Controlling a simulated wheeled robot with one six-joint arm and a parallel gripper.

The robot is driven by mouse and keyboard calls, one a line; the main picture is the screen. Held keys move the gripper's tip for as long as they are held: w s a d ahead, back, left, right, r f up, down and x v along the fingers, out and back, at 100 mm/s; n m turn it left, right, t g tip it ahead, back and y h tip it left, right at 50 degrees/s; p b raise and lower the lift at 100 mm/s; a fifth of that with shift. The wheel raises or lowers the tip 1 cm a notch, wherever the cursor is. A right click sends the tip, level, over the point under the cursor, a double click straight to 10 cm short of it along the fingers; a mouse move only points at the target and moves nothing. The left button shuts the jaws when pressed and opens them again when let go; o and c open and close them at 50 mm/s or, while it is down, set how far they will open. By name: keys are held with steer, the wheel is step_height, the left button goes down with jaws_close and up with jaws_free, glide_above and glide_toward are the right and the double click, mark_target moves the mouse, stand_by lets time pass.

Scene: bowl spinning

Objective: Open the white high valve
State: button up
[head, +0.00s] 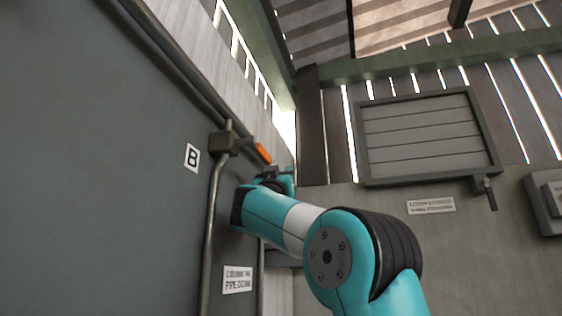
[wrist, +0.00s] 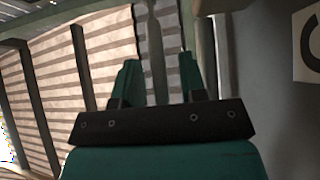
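No white valve is clear in either view. In the head view, a valve with an orange handle (head: 262,153) and a dark brown body (head: 223,142) sits on a vertical pipe (head: 211,220) beside a "B" sign (head: 192,157). My gripper (head: 279,176) is just below and right of that handle in this view, small and partly hidden by my arm. In the wrist view my gripper (wrist: 158,78) has its two fingers apart, with nothing clearly held. Dark grey upright bars show behind the fingers; I cannot tell whether one is a pipe.
A sign with part of a round letter (wrist: 309,45) is on the grey wall at the wrist view's right. A white label (head: 238,279) is low on the left wall. A framed slatted panel (head: 425,135) and a grey box (head: 548,200) are on the far wall.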

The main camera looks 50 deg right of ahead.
steer(key=shift+w+d+r, duration=0.2)
steer(key=shift+d+r, duration=0.2)
jaws_close()
steer(key=shift+f, duration=0.1)
